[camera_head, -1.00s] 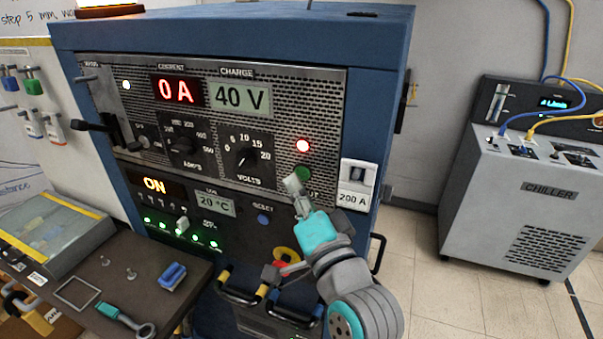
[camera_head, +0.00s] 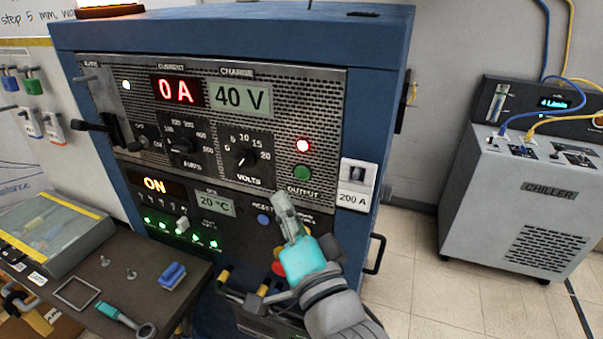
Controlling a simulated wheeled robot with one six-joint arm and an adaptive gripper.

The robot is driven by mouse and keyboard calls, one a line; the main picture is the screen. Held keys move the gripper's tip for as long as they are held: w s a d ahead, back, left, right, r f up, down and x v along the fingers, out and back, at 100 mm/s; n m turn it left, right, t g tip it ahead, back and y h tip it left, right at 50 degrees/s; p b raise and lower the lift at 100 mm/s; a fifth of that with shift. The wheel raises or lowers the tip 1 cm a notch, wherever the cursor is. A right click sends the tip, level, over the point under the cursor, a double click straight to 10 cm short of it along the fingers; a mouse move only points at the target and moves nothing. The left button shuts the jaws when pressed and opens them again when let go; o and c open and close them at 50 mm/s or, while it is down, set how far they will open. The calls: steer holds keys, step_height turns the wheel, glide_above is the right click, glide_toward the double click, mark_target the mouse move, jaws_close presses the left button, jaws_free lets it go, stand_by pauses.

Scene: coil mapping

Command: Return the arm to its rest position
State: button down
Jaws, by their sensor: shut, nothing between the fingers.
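My gripper (camera_head: 283,203) is in front of the blue power-supply cabinet (camera_head: 240,38), below the green output button (camera_head: 303,173) and to the right of the blue reset button (camera_head: 264,219). Its fingers are shut and empty. They point up and to the left, and I cannot tell whether they touch the panel. My arm comes in from the bottom, and my turquoise wrist partly covers a red knob. The red output light is lit.
A dark side table (camera_head: 115,262) at lower left carries a magnifier (camera_head: 125,318), a blue block (camera_head: 172,276) and a square frame. Yellow-and-black handles (camera_head: 240,292) stick out below the panel. A grey chiller (camera_head: 525,205) stands at right, with open floor between.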

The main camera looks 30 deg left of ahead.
stand_by(0.7)
steer(key=s+d+f+m+t+h, duration=0.25)
steer(key=d+f+t+h, duration=0.45)
steer(key=d+f, duration=1.85)
steer(key=s+d+f+n+g+h, duration=0.1)
steer(key=s+d+f+h, duration=0.25)
steer(key=s+d, duration=0.25)
steer(key=s+d+f+g+h, duration=0.1)
steer(key=s+d+f+h, duration=0.25)
steer(key=s+d, duration=0.3)
steer(key=s+d+h, duration=0.1)
steer(key=s+d, duration=0.1)
steer(key=s, duration=0.4)
steer(key=s+d+r+n+g+h, duration=0.1)
steer(key=s+d+h, duration=0.1)
steer(key=s, duration=0.5)
steer(key=shift+s+d+r, duration=0.2)
steer(key=shift+s+d, duration=0.1)
steer(key=shift+d, duration=0.55)
steer(key=shift+a+n, duration=0.1)
steer(key=shift+n, duration=0.15)
